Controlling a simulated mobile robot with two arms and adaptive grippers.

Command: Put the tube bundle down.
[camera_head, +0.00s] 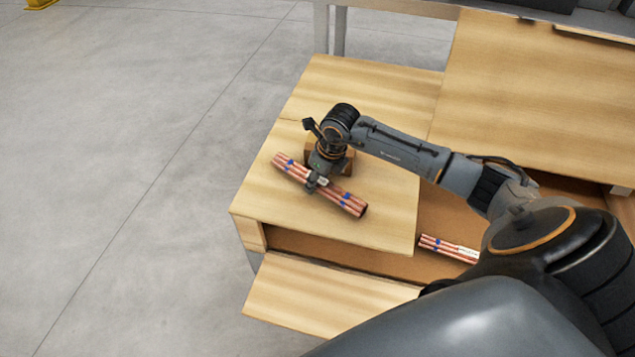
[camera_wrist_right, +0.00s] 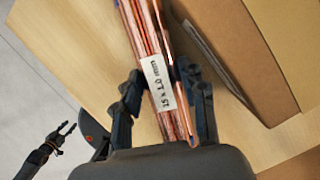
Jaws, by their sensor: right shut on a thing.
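The tube bundle (camera_head: 338,194) is several copper tubes with blue bands and a white label, over the left part of the wooden table (camera_head: 385,215). My right gripper (camera_head: 316,181) is shut around the middle of it. In the right wrist view the bundle (camera_wrist_right: 148,45) runs between the two fingers, its label facing the camera. I cannot tell whether it touches the tabletop or hangs just above it. My left gripper (camera_wrist_right: 65,129) shows small at the lower left of the right wrist view, open and empty, away from the bundle. It is outside the head view.
A brown cardboard box (camera_wrist_right: 253,57) stands close beside the bundle, partly hidden by my wrist in the head view. Another copper bundle (camera_head: 449,248) lies in a lower brown space under my arm. The tabletop's front left area is bare, with the floor beyond its left edge.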

